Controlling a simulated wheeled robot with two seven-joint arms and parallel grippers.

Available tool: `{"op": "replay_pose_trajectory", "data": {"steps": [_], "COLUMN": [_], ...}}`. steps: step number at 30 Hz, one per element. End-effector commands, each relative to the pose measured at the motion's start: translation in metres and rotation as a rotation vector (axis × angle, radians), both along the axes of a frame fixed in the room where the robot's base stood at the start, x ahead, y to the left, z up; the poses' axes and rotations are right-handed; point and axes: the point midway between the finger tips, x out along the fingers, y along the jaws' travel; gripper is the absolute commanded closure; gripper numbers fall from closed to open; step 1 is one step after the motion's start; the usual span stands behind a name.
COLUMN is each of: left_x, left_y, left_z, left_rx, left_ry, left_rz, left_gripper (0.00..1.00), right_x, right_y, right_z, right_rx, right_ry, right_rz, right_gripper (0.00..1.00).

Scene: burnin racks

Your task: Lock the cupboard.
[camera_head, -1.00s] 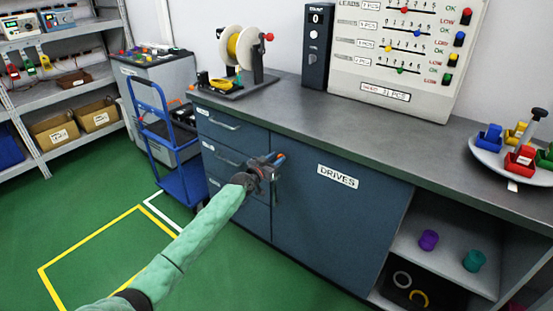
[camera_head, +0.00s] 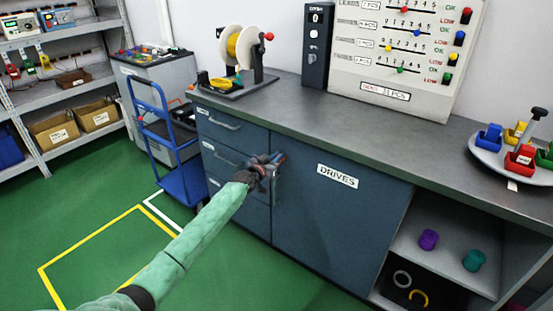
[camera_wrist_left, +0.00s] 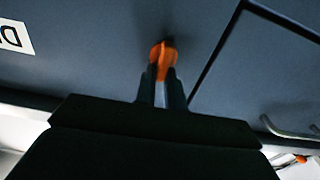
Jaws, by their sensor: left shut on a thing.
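The blue-grey cupboard door (camera_head: 335,215) with a DRIVES label (camera_head: 338,176) is closed under the grey worktop. My left gripper (camera_head: 276,162) is at the upper left of this door, beside the drawers. In the left wrist view, its fingers (camera_wrist_left: 161,88) are shut on an orange key-like piece (camera_wrist_left: 161,58) standing out from the door face. The seam (camera_wrist_left: 215,55) at the door's edge runs close by. The gripper hides the lock area in the head view, so I cannot tell the lock's state. My right gripper is not in view.
Drawers (camera_head: 222,138) with bar handles are left of the door. A blue trolley (camera_head: 183,184) stands further left. The worktop bears a wire spool stand (camera_head: 240,55) and a round tray of bins (camera_head: 485,150). Open shelves (camera_head: 440,245) are to the right. Green floor in front is clear.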

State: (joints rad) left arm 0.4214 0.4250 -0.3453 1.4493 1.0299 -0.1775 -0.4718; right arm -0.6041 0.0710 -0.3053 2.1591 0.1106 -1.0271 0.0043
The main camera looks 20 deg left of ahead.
Motion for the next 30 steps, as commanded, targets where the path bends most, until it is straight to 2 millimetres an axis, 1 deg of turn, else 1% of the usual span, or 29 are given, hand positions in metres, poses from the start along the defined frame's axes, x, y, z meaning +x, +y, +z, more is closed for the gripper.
{"op": "replay_pose_trajectory", "data": {"steps": [4, 8, 9, 12, 18, 24, 30], "left_x": [0.001, 0.001, 0.001, 0.002, 0.003, 0.004, 0.005], "left_y": [0.001, 0.003, 0.003, 0.005, 0.008, 0.01, 0.013], "left_z": [-0.001, -0.002, -0.002, -0.002, -0.004, -0.005, -0.007], "left_rx": [-0.06, -0.146, -0.176, -0.261, -0.441, -0.622, -0.8], "left_ry": [0.022, 0.053, 0.064, 0.094, 0.16, 0.225, 0.29], "left_rz": [0.0, 0.0, 0.0, 0.001, 0.0, 0.0, 0.0], "left_gripper": [1.0, 1.0, 1.0, 1.0, 1.0, 1.0, 1.0], "right_x": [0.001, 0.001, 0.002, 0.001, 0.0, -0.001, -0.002], "right_y": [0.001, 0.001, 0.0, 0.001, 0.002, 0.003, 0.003], "right_z": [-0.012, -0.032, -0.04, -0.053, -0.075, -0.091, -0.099], "right_rx": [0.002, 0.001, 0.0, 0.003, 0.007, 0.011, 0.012], "right_ry": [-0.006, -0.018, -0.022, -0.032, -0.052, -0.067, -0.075], "right_rz": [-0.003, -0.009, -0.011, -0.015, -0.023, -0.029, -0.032], "right_gripper": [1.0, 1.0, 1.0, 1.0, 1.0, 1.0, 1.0]}}
